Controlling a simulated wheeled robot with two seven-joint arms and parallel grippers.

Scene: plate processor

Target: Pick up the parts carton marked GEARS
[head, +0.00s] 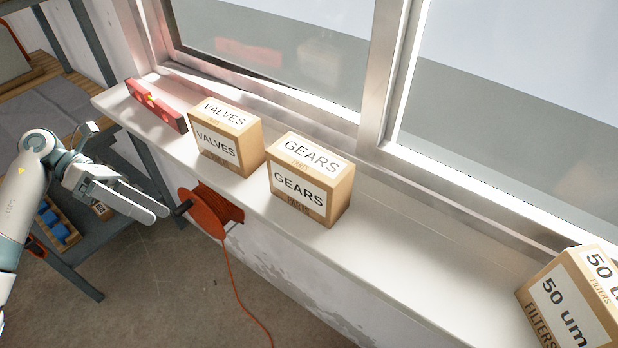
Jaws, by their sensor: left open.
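The GEARS carton (342,200) is a brown box with white labels on its top and front. It stands upright on the white window sill (420,260), near the middle of the head view. My left gripper (160,213) is at the left, in front of the sill and left of the GEARS carton, well apart from it. Its fingers point right, and it is open and empty. My right gripper is not in view.
The VALVES carton (252,150) stands just left of the GEARS carton. A red level (157,106) lies farther left, and a 50 um FILTERS carton (575,300) stands at the far right. An orange cable reel (208,211) hangs below the sill. The sill right of GEARS is clear.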

